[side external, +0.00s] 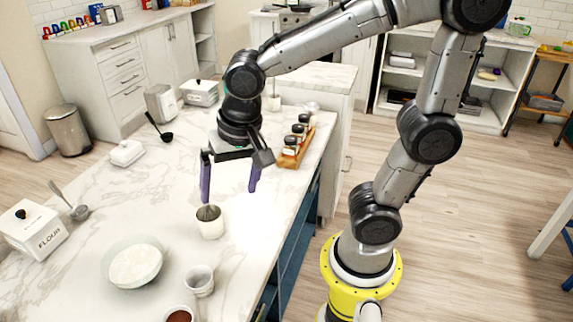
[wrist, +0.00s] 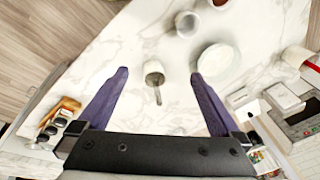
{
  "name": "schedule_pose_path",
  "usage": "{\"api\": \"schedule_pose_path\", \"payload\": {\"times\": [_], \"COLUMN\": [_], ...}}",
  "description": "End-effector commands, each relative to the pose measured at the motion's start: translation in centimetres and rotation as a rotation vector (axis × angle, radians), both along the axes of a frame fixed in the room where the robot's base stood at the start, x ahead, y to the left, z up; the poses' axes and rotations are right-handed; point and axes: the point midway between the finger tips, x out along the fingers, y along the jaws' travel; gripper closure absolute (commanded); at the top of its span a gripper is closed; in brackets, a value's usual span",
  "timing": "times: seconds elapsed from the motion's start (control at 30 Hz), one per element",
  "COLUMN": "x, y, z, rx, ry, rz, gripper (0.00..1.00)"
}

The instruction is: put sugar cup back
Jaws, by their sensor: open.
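No cup in view carries a label that I can read as sugar. A white cup (side external: 211,229) with a grey utensil in it stands upright on the marble counter; it also shows in the wrist view (wrist: 153,68). A second pale cup (side external: 199,285) stands nearer the front and appears in the wrist view (wrist: 186,22). A third cup (side external: 178,316) with brown contents is cut off at the bottom edge. My gripper (side external: 229,196) is open with purple fingers pointing down, above the utensil cup. In the wrist view (wrist: 160,74) that cup shows between the fingers, with nothing held.
A white bowl (side external: 135,266) sits left of the cups. A wooden rack of several jars (side external: 296,148) stands near the counter's right edge. The counter's middle is mostly clear.

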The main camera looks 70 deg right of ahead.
Motion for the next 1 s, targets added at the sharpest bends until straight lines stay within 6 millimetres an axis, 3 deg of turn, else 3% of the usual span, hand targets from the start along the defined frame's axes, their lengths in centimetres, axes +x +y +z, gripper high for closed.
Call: {"api": "schedule_pose_path", "payload": {"times": [0.2, 0.4, 0.6, 1.0], "x": [-5.1, -8.3, -9.4, -9.4], "y": [-3.7, -5.1, -5.5, -5.4], "z": [2.7, 3.2, 3.1, 3.1], "rx": [-0.098, -0.214, -0.265, -0.266], "ry": [-0.142, -0.224, -0.245, -0.245], "rz": [0.365, 0.611, 0.703, 0.708], "gripper": [0.0, 0.0, 0.0, 0.0]}}
